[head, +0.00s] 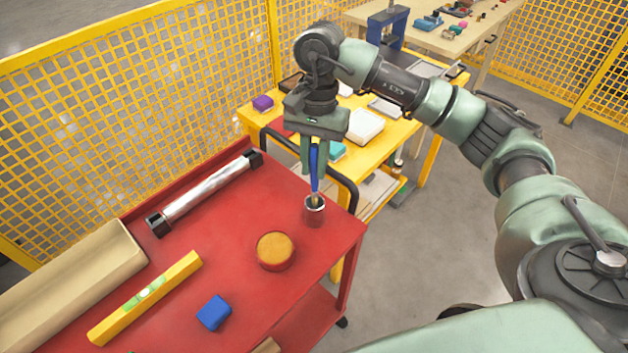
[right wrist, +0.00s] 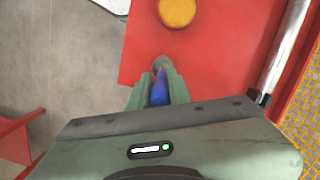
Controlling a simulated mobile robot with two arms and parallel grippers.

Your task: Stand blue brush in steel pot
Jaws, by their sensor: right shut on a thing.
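The blue brush (head: 314,182) is upright in the head view, its blue handle between the fingers of my right gripper (head: 314,168), which is shut on it. Its lower, tan end is at the mouth of the steel pot (head: 315,215); I cannot tell how deep it sits or whether it touches the bottom. The pot is a small cup standing near the right corner of the red cart top. The right wrist view shows the blue handle (right wrist: 160,90) between the fingers, with the pot (right wrist: 161,64) just beyond. My left gripper is not in view.
The red cart top (head: 225,235) also holds an orange-topped round tin (head: 275,250), a blue block (head: 214,313), a yellow level (head: 146,297), a silver tube (head: 205,192) and a beige channel (head: 75,285). A black handle (head: 345,180) and yellow workbench (head: 400,130) are beyond.

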